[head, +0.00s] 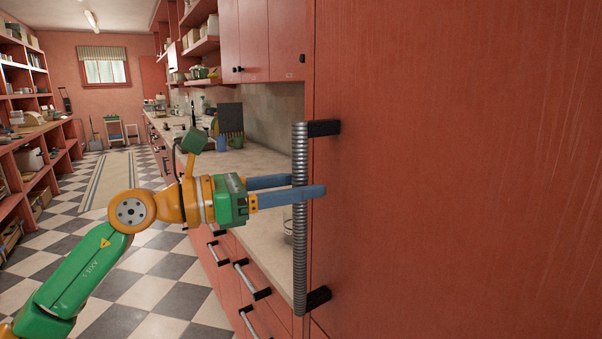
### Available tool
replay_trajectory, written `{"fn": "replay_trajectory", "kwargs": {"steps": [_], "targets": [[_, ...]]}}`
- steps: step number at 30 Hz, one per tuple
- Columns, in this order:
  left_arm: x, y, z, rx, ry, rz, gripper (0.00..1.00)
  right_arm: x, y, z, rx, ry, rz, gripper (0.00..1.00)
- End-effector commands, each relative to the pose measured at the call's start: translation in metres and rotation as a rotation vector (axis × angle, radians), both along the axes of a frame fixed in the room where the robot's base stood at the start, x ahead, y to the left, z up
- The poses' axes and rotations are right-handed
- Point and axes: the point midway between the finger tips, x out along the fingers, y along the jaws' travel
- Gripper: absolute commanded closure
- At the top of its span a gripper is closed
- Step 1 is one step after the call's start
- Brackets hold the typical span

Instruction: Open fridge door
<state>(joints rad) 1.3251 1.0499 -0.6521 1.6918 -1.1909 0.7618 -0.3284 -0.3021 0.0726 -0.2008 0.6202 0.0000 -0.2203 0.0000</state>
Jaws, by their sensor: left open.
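A large red door panel (450,170), which looks like the fridge door, fills the right half of the head view and appears closed. A ribbed grey vertical handle (300,240) stands off its left edge on black mounts at top and bottom. My left gripper (300,187) is at the handle's middle with its jaws open. One blue finger crosses in front of the bar and the other passes behind it, so the bar seems to lie between them. I cannot tell whether either finger touches it. My right gripper is out of view.
A counter (262,165) with mugs and a dark board runs back on the left of the door, above red drawers (225,265) with bar handles. Red shelves (30,120) line the far left. The checkered floor (165,265) between is mostly clear, with a rug (108,180) farther back.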

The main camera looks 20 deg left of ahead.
Motion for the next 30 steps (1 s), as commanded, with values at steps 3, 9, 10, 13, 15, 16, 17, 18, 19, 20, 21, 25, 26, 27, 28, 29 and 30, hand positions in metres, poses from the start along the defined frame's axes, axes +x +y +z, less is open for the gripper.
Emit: {"fn": "replay_trajectory", "kwargs": {"steps": [3, 9, 10, 13, 15, 16, 17, 18, 19, 20, 21, 25, 26, 27, 28, 29, 30], "targets": [[0.0016, -0.0015, -0.0002, -0.002, -0.001, 0.001, 0.41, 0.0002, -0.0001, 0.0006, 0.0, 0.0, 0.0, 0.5], [0.0015, -0.0012, -0.0007, -0.003, 0.0, 0.001, 0.62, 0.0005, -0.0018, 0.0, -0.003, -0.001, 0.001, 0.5], [0.0015, -0.0012, -0.0008, -0.002, 0.001, 0.001, 0.7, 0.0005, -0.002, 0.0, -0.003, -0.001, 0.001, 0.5], [0.0015, -0.0011, -0.0008, -0.002, 0.001, 0.001, 0.97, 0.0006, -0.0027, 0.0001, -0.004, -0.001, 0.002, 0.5], [0.0015, -0.0011, -0.0007, -0.002, 0.001, 0.001, 1.0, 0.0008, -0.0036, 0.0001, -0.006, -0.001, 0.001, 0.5], [0.0015, -0.0011, -0.0007, -0.003, 0.0, 0.001, 1.0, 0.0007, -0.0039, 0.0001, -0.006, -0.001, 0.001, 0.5], [0.0015, -0.0011, -0.0007, -0.002, 0.001, 0.001, 1.0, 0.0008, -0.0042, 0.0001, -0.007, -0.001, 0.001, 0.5], [0.0015, -0.0011, -0.0007, -0.002, 0.001, 0.001, 1.0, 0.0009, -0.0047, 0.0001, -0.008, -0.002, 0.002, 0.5], [0.0015, -0.0011, -0.0007, -0.002, 0.001, 0.001, 1.0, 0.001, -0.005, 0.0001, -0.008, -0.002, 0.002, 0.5], [0.0015, -0.0011, -0.0007, -0.002, 0.001, 0.001, 1.0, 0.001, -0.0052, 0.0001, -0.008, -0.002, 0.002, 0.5], [0.0015, -0.0011, -0.0007, -0.002, 0.001, 0.001, 1.0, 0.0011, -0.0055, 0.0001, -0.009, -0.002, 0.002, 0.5], [0.0015, -0.0011, -0.0007, -0.003, 0.001, 0.001, 1.0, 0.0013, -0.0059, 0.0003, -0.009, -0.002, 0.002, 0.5], [0.0015, -0.0011, -0.0007, -0.003, 0.001, 0.001, 1.0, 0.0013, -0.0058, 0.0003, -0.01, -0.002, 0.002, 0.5], [0.0015, -0.0011, -0.0006, -0.003, 0.001, 0.001, 1.0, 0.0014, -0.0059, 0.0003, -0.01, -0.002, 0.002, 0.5], [0.0015, -0.0011, -0.0006, -0.003, 0.001, 0.001, 1.0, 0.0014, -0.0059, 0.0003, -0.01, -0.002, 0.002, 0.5], [0.0014, -0.0012, -0.0006, -0.003, 0.001, 0.0, 1.0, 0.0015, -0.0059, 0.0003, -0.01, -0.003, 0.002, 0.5], [0.0014, -0.0012, -0.0006, -0.003, 0.001, 0.0, 1.0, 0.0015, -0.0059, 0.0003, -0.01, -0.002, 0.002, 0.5]]}}
